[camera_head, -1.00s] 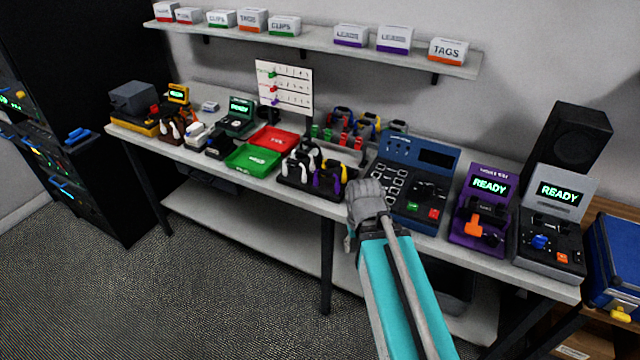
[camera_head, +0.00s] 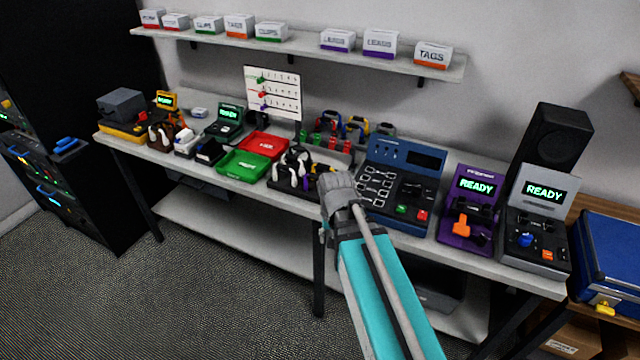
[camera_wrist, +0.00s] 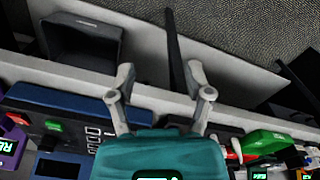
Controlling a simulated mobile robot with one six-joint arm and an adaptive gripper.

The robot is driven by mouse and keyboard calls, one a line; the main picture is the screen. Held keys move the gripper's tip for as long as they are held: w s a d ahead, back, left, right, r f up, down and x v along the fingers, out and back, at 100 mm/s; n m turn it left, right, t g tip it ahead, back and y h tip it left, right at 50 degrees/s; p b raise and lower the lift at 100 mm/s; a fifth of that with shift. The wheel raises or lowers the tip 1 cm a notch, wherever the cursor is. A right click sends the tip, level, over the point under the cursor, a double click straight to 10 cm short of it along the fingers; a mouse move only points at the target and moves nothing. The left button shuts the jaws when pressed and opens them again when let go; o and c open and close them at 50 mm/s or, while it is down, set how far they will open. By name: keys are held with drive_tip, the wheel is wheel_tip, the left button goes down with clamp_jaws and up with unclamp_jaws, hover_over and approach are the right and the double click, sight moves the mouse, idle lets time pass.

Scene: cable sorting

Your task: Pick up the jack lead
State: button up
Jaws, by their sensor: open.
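A black rack (camera_head: 283,186) near the bench's front edge holds several leads with white, dark and purple-yellow parts. I cannot tell which of them, if any, is the jack lead. My gripper (camera_head: 338,185) is above the front of the bench, between this rack and the blue tester, and hides the rack's right end. In the wrist view my gripper (camera_wrist: 160,80) has its two fingers spread apart with nothing between them. The bench edge and the floor show beyond them.
The blue tester (camera_head: 405,163) stands right of my gripper, with a purple station (camera_head: 468,190) and a grey station (camera_head: 545,190) further right. Green (camera_head: 248,166) and red (camera_head: 264,145) trays lie left of the rack. A shelf (camera_head: 300,46) with boxes hangs above.

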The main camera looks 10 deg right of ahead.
drive_tip(key=w+r+m+p, duration=0.65)
drive_tip(key=w+m, duration=0.35)
drive_tip(key=w, duration=0.3)
wheel_tip(320, 180, up, 8)
drive_tip(key=m+p, duration=0.7)
drive_tip(key=m, duration=0.6)
hover_over(316, 175)
drive_tip(key=shift+d+f, duration=0.2)
wheel_tip(316, 175, down, 9)
drive_tip(key=b, duration=0.8)
drive_tip(key=shift+r+b, duration=0.2)
drive_tip(key=shift+b, duration=0.15)
drive_tip(key=shift+a+f+b, duration=0.2)
drive_tip(key=shift+f+b, duration=2.4)
clamp_jaws()
